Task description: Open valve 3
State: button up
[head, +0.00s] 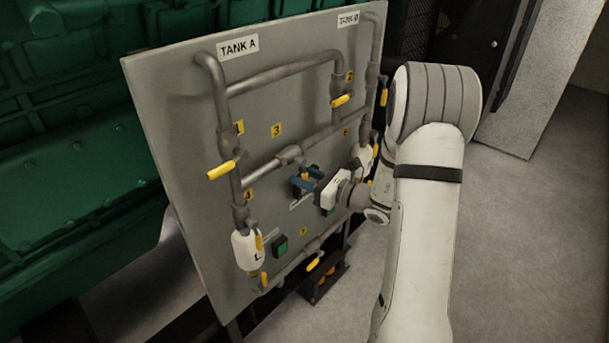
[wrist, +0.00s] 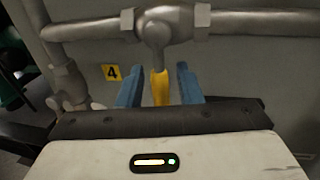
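Valve 3's grey body (head: 289,155) sits on the middle cross pipe, below the yellow "3" label (head: 276,130) in the head view. In the wrist view its body (wrist: 160,28) is at the top centre, and its yellow handle (wrist: 160,88) hangs down from it, square to the pipe. My gripper (head: 308,179) is at this valve. In the wrist view its two blue fingers (wrist: 157,84) stand on either side of the handle, with a gap on both sides. The handle's lower end is hidden behind the gripper body.
The grey panel (head: 180,140) carries other yellow-handled valves, such as valve 1's handle (head: 221,170) and valve 2's handle (head: 341,100). The "4" label (wrist: 111,72) is left of the fingers. Pipes run close around my gripper. Open floor (head: 530,230) lies right.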

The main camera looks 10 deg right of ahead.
jog(key=shift+c, duration=0.5)
grip_shut()
